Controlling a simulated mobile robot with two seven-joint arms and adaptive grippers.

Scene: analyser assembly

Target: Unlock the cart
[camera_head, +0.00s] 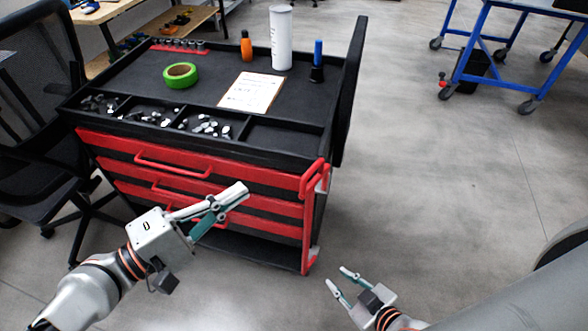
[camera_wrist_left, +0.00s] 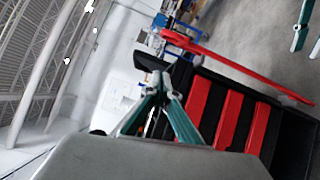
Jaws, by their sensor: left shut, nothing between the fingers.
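The cart (camera_head: 190,175) is a black tool cart with red drawer fronts in the head view; its drawers also show in the left wrist view (camera_wrist_left: 229,118). A red bar with a looped handle (camera_head: 318,178) stands at its right front corner. It also shows in the left wrist view (camera_wrist_left: 240,66). I cannot make out a separate lock. My left gripper (camera_head: 240,195) is shut and empty, in front of the drawers and left of the red handle. Its fingertips meet in the wrist view (camera_wrist_left: 159,84). My right gripper (camera_head: 336,275) is open and empty, low and right of the cart.
The cart top carries green tape (camera_head: 180,75), a clipboard (camera_head: 250,92), a white cylinder (camera_head: 281,38) and an orange bottle (camera_head: 246,46). A black chair (camera_head: 40,110) stands at the left. A blue wheeled table (camera_head: 482,40) is at the back right. The floor right of the cart is clear.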

